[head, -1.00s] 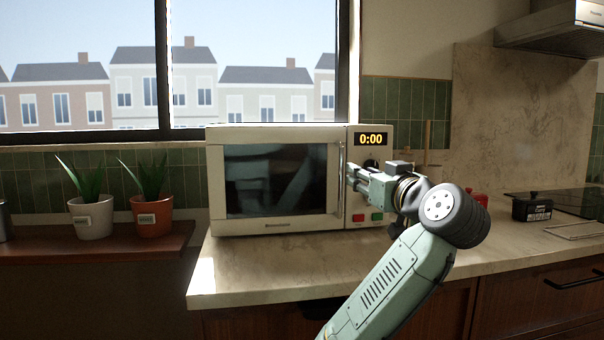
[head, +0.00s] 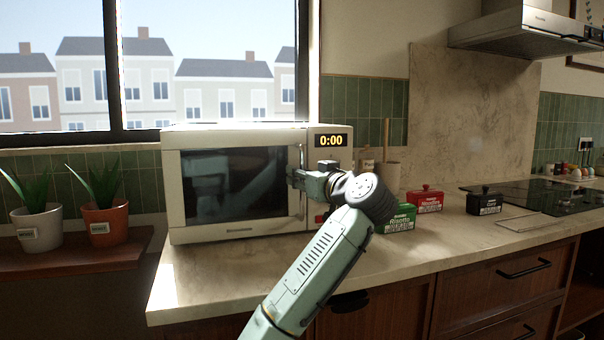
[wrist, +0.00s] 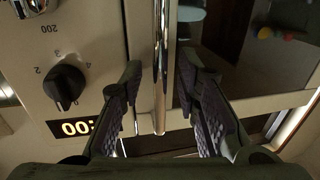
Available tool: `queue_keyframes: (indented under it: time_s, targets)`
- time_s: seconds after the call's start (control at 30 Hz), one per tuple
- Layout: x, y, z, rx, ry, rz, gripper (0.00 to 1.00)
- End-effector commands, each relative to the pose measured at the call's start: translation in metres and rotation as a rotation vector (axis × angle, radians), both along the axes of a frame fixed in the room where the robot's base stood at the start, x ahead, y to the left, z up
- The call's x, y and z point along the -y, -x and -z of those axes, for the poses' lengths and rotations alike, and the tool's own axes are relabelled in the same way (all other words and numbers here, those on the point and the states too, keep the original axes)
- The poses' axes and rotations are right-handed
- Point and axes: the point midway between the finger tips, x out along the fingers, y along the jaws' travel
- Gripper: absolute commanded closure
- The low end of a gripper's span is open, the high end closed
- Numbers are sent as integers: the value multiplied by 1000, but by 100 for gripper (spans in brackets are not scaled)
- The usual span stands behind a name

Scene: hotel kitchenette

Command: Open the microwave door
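The cream microwave (head: 240,229) stands on the counter. Its dark-windowed door (head: 235,185) is shut, and the display reads 0:00. The vertical metal door handle (head: 303,158) runs along the door's right edge. My gripper (head: 291,177) is at the handle in the head view, its fingertips partly hard to make out. In the wrist view my gripper (wrist: 160,85) is open, with one finger on each side of the handle (wrist: 161,60). Gaps show between the handle and both fingers. The control knob (wrist: 66,86) is beside the left finger.
Green (head: 397,220) and red (head: 426,200) boxes and a black box (head: 484,203) stand right of the microwave. Two potted plants (head: 40,232) (head: 104,226) are on a wooden shelf at left. Bare counter (head: 200,278) lies in front of the microwave.

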Motion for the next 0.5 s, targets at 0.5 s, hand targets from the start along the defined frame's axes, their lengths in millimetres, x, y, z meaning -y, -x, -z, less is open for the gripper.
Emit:
queue_keyframes:
  time_s: [0.5]
  targets:
    - [-1,-1,0,0,0,0,86]
